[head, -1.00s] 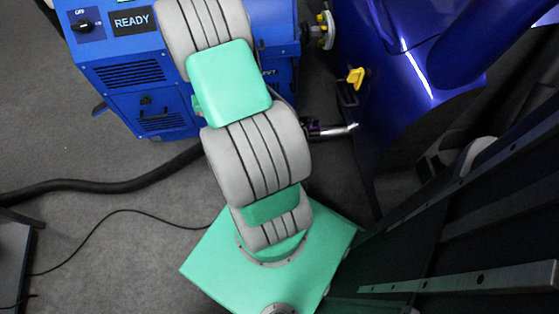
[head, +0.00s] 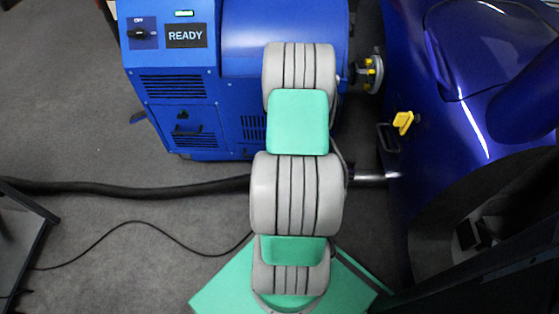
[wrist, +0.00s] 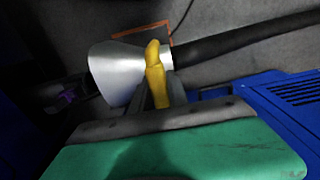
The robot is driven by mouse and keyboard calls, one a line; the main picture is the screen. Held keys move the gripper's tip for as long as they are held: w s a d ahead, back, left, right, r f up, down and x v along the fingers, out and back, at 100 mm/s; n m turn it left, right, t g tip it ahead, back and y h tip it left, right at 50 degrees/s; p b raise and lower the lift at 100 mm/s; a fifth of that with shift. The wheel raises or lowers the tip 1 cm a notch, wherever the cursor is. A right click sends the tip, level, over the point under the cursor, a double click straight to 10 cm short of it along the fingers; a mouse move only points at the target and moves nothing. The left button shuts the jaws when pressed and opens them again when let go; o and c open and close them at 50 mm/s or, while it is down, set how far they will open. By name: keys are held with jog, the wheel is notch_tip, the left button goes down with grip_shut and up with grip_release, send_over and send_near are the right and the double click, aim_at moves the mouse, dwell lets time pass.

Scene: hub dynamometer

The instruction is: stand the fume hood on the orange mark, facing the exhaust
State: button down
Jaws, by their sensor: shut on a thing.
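The fume hood (wrist: 115,72) is a silver cone on the end of a black hose (wrist: 240,38), its wide mouth to the left in the wrist view. My gripper (wrist: 160,92) is shut on its yellow handle (wrist: 153,65). The orange mark (wrist: 140,32) shows as a thin outline just beyond the hood, partly covered by it. I cannot tell if the hood touches the floor. In the head view the chrome exhaust pipe (head: 372,178) sticks out left from the blue car (head: 440,130). My arm hides the hood, mark and gripper there.
A blue dynamometer cabinet (head: 185,90) with a READY sign stands at the back. The hose lies across the floor from the left (head: 130,190), with a thin cable (head: 130,224) in front. A dark stand (head: 25,240) is at the left edge. Grey floor between is clear.

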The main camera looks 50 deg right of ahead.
jog(key=d, duration=0.1)
jog(key=s+d+f+b, duration=0.1)
jog(key=d+f+b, duration=0.1)
jog(key=shift+s+d+f, duration=0.25)
jog(key=shift+s+d, duration=0.05)
jog(key=shift+d, duration=0.05)
jog(key=shift+s+d+f, duration=0.1)
jog(key=shift+d, duration=0.15)
jog(key=shift+f, duration=0.1)
jog(key=c, duration=1.3)
grip_release()
jog(key=shift+a+f, duration=0.1)
jog(key=shift+a, duration=0.05)
